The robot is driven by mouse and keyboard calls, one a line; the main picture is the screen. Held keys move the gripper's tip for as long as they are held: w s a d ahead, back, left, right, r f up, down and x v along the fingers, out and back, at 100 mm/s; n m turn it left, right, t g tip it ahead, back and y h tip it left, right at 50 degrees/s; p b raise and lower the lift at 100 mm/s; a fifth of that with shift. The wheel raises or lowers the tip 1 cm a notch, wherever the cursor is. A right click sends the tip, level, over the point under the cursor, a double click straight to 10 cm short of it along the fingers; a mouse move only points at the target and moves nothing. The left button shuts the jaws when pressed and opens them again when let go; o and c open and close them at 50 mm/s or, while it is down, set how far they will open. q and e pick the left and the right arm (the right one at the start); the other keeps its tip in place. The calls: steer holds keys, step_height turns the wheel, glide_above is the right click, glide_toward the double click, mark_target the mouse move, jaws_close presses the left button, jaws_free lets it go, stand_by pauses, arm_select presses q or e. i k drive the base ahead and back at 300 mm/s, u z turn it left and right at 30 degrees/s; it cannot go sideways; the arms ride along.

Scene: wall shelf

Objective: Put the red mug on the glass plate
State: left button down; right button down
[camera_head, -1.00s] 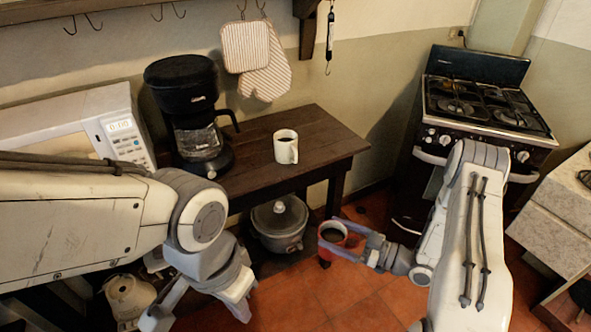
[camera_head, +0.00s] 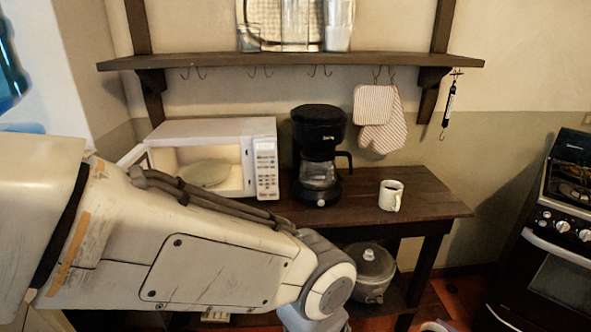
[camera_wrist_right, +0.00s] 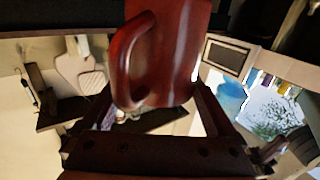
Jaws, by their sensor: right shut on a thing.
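The red mug (camera_wrist_right: 178,50) fills the upper middle of the right wrist view, its handle toward the left. My right gripper (camera_wrist_right: 155,100) is shut on it, with a dark finger on either side. The mug's top is cut off by the frame edge. In the head view, a pale greenish glass plate (camera_head: 205,173) sits inside the open white microwave (camera_head: 215,130) on the table. My left arm crosses in front of the microwave's lower part in that view; its gripper is below the frame.
A black coffee maker (camera_head: 318,160) stands right of the microwave. A wall shelf (camera_head: 290,61) with hooks and oven mitts is above. A rice cooker (camera_head: 372,272) sits below; a stove (camera_head: 545,245) is right.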

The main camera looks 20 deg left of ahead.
mark_target(211, 175)
steer(key=z, duration=1.1)
steer(key=i, duration=1.05)
steer(key=u, duration=3.15)
